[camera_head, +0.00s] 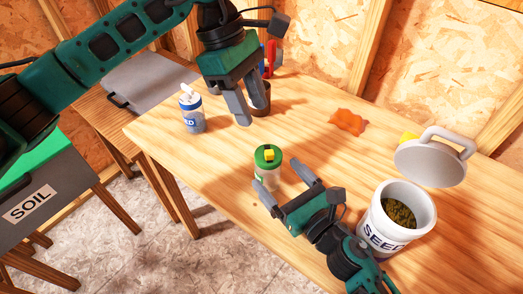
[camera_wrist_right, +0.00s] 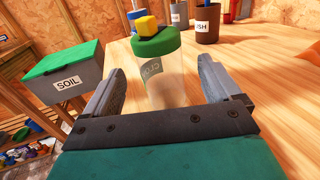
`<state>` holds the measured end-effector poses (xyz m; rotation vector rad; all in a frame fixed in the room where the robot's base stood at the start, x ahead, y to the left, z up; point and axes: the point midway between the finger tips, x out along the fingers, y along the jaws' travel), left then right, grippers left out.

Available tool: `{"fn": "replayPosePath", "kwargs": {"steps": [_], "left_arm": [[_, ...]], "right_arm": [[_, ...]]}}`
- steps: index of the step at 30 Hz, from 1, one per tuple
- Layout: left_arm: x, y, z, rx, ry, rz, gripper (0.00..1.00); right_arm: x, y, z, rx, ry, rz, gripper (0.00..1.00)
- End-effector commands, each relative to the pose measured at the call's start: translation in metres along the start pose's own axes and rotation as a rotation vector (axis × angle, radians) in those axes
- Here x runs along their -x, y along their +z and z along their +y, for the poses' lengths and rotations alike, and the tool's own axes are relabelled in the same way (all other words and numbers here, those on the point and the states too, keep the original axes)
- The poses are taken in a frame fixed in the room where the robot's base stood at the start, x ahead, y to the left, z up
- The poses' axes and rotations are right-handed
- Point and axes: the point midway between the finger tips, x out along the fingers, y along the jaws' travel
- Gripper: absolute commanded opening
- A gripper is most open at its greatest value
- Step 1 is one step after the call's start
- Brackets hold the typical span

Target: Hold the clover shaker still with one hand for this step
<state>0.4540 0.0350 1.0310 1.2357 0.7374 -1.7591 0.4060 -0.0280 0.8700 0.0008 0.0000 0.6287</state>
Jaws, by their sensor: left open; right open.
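The clover shaker (camera_head: 267,176) is a clear jar with a green lid and a yellow block on top. It stands upright on the wooden table. My right gripper (camera_head: 285,179) is open and low, just in front of it. In the right wrist view the shaker (camera_wrist_right: 163,75) stands between the two spread fingers of my right gripper (camera_wrist_right: 160,78), with a gap visible on each side; its label is partly readable. My left gripper (camera_head: 252,114) is open and empty, above the table's far part, in front of a brown cup.
A white seed bucket (camera_head: 373,222) stands at the right, with a grey lid (camera_head: 430,163) behind it. An orange cloth (camera_head: 348,122), a brown cup (camera_head: 262,107) and a blue-and-white shaker (camera_head: 192,112) are farther back. A soil bin (camera_head: 35,205) is off the table at left.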

Motion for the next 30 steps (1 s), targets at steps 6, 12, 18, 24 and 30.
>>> {"fn": "replayPosePath", "kwargs": {"steps": [6,12,18,24,30], "left_arm": [[0.0,0.001,0.0,0.0,0.0,-0.002,0.43],[0.0,0.001,0.0,0.0,0.0,-0.003,0.43],[0.0,0.001,0.0,0.0,0.0,-0.003,0.43],[0.0,0.001,0.0,0.0,0.0,-0.003,0.43],[0.0,0.001,0.0,0.0,0.0,-0.003,0.43]], "right_arm": [[-0.04,0.001,0.0,0.002,0.001,-0.003,0.91],[-0.062,0.0,0.0,0.0,-0.001,-0.001,0.91],[-0.069,0.0,0.0,0.001,0.0,0.0,0.91],[-0.069,0.0,0.0,0.001,0.0,0.0,0.91],[-0.069,0.0,0.0,0.001,0.0,0.0,0.72]]}}
